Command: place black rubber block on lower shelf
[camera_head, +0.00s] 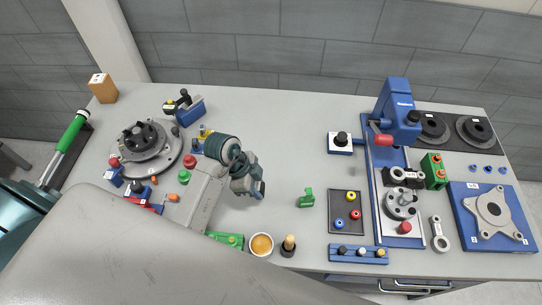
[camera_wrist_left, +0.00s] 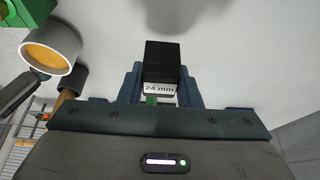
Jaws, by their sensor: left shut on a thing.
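My left gripper (camera_head: 258,190) hangs over the middle of the table, its arm coming in from the left. In the left wrist view its blue fingers (camera_wrist_left: 161,88) are shut on a black block (camera_wrist_left: 163,58). The block has a white label reading "24 mm" on its near side, with a bit of green below the label. In the head view I cannot make out the block at the fingers. My right gripper is not in view.
A green block (camera_head: 306,198), a dark tray (camera_head: 346,212) and a blue press (camera_head: 393,110) stand to the right. The table's back middle is clear.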

